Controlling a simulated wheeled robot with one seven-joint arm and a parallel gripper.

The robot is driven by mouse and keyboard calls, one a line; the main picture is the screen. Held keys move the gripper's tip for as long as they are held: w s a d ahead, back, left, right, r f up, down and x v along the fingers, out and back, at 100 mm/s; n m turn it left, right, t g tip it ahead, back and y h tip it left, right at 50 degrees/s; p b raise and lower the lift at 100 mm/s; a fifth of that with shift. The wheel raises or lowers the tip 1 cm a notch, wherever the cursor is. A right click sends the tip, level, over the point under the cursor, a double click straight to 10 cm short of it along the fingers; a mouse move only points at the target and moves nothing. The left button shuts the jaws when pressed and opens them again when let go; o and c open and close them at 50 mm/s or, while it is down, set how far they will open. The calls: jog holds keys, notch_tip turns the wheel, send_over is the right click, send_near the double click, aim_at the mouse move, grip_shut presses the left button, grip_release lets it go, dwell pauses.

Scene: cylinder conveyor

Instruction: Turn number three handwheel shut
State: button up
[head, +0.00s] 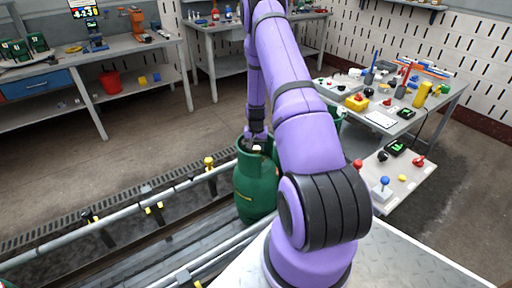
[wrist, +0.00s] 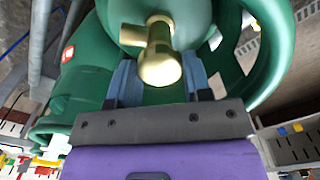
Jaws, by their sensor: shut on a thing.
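A green gas cylinder (head: 257,190) stands upright on the conveyor in the head view, with yellowish lettering on its side. My gripper (head: 257,143) points down into the collar at its top. In the wrist view the brass valve (wrist: 158,55) shows just beyond my fingers, with the green collar (wrist: 270,50) curving at the right. My gripper (wrist: 163,88) is shut at the valve, its blue-grey fingers on either side of it. The handwheel between the fingers is mostly hidden by them and the valve. No number three can be read.
Conveyor guide rails (head: 150,200) with yellow fittings run beside the cylinder. Another green cylinder (head: 335,116) shows partly behind my arm. A small panel (head: 400,178) with coloured knobs and a cluttered bench (head: 385,120) stand at the right. Workbenches line the back left, with open floor before them.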

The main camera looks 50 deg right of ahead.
aim_at(256, 148)
jog(key=shift+m, duration=0.9)
jog(key=o, duration=0.9)
notch_tip(256, 148, up, 11)
jog(key=shift+f, duration=0.1)
